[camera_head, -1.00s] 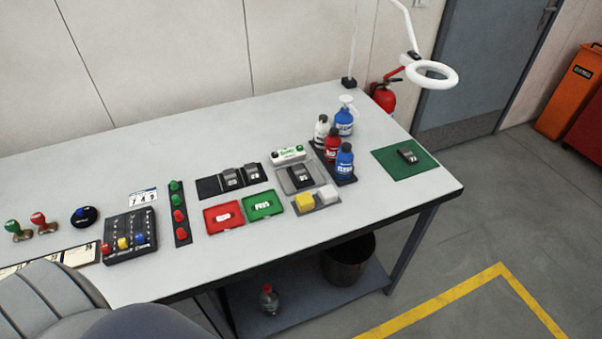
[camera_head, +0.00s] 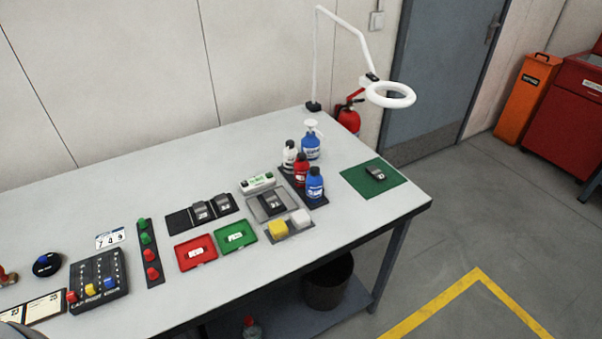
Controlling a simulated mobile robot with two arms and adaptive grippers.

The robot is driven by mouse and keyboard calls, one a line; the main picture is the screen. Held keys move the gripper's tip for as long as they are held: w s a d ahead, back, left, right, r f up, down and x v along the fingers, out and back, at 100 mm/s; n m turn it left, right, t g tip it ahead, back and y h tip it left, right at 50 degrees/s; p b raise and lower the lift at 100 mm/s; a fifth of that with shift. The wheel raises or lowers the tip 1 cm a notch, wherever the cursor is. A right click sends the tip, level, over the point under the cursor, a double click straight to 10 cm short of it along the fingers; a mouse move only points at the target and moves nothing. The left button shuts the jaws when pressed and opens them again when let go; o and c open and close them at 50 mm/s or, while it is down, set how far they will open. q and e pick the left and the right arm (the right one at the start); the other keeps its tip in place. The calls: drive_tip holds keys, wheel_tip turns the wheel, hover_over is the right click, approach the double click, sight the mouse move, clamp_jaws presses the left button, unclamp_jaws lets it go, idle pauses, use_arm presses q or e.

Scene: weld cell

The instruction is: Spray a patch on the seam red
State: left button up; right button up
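A red spray bottle (camera_head: 301,170) stands upright in a dark rack at the right part of the workbench, between a white bottle (camera_head: 289,155) and a blue bottle (camera_head: 314,183). A dark grey welded part (camera_head: 375,173) lies on the green mat (camera_head: 352,179) at the bench's right end. Similar dark parts lie on the black tray (camera_head: 180,221) and on a grey plate (camera_head: 258,211). Any seam on them is too small to make out. Neither of my grippers is in view.
The workbench (camera_head: 330,232) has free room along its front and back. A white ring lamp (camera_head: 390,94) on a thin arm rises at the back. Red (camera_head: 183,266) and green trays (camera_head: 223,248), a button box (camera_head: 97,281) and a bin (camera_head: 327,283) below stand nearby.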

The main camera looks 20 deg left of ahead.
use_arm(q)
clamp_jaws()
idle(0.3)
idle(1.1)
